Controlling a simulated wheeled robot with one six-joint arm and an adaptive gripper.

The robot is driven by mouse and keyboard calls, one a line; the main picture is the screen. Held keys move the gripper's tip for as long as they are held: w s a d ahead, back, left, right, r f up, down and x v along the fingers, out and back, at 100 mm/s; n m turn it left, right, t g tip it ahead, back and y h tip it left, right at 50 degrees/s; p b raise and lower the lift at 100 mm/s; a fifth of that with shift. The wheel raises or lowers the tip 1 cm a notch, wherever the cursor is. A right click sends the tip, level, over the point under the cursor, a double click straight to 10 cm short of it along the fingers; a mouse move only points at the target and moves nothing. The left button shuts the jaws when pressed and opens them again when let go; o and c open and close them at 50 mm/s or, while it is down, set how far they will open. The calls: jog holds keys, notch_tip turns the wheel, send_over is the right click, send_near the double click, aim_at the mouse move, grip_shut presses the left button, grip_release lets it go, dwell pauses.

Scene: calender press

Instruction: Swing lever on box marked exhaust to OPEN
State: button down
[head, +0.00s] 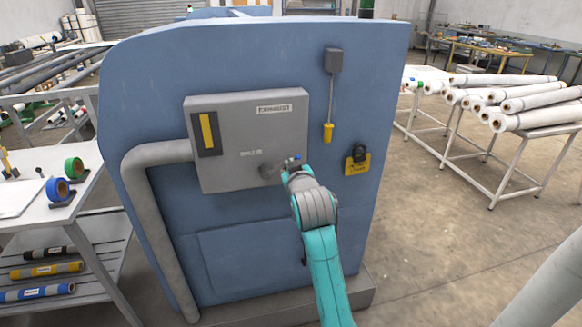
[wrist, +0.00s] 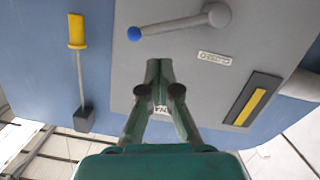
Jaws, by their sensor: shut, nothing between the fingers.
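A grey box (head: 250,180) is mounted on the blue machine side, with a nameplate (head: 273,108) near its top too small to read surely. Low on its right is a grey lever with a round hub (head: 268,171) and a blue knob (head: 293,158); the lever points right and slightly up. In the wrist view, upside down, the hub (wrist: 218,15) and blue knob (wrist: 134,33) show clearly. A small label (wrist: 213,57) there is unreadable. My gripper (wrist: 159,64) is shut and empty in front of the box face, apart from the lever in that picture, partly covering the nameplate.
A yellow-handled pendant (head: 328,131) hangs from a small grey box (head: 333,61) right of the lever. A grey pipe (head: 140,200) runs down the left. A black plate with a yellow bar (head: 207,133) is on the box.

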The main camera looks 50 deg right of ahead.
jog(key=v, duration=0.7)
jog(key=shift+s+a, duration=0.15)
jog(key=shift+a, duration=0.15)
